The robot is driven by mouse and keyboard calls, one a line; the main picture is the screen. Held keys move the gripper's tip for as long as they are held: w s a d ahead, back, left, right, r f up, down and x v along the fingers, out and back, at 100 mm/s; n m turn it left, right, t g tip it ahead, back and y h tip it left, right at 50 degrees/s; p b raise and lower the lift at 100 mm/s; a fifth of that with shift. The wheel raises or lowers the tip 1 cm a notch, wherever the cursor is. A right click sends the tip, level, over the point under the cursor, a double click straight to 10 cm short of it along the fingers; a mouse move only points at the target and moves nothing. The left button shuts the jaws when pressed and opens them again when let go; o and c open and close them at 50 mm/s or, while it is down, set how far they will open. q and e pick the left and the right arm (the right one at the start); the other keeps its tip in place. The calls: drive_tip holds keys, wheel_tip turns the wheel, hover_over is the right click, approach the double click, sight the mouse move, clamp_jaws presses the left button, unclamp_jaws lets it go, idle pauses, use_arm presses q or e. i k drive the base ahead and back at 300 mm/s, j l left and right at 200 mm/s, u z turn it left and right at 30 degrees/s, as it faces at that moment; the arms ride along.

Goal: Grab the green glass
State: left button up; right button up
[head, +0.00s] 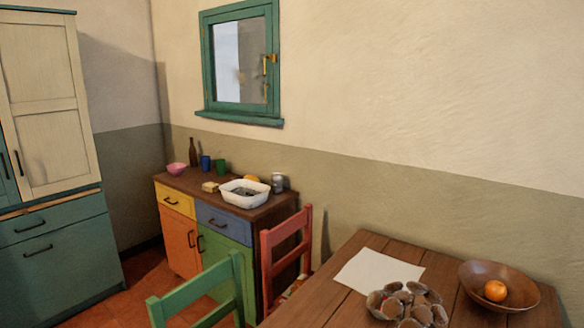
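A small green glass (220,166) stands upright at the back of the low multicoloured cabinet's brown top (196,183), by the wall. A blue glass (206,163) stands just to its left. A white basin (244,193) with dark contents stands in front and to the right of the green glass. Neither of my grippers shows in the head view.
The cabinet top also holds a dark bottle (193,152), a pink bowl (177,168), a yellowish block (210,187) and a grey jar (277,183). A red chair (286,243), a green chair (205,290) and a wooden table (345,288) stand nearer. Floor shows at left.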

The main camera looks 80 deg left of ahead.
sight(221, 163)
drive_tip(key=u, duration=3.05)
drive_tip(key=j, duration=0.45)
drive_tip(key=i+j, duration=0.15)
drive_tip(key=j, duration=0.3)
drive_tip(key=i+j, duration=0.2)
drive_tip(key=j, duration=0.15)
drive_tip(key=i+j+z, duration=0.1)
drive_tip(key=j, duration=0.25)
drive_tip(key=i+j, duration=0.3)
drive_tip(key=i+j+z, duration=0.1)
drive_tip(key=j, duration=0.35)
drive_tip(key=i+j, duration=0.25)
drive_tip(key=j, duration=0.15)
drive_tip(key=i+j+z, duration=0.1)
drive_tip(key=j, duration=0.25)
drive_tip(key=i+j+z, duration=0.35)
drive_tip(key=i+j, duration=1)
drive_tip(key=i, duration=0.2)
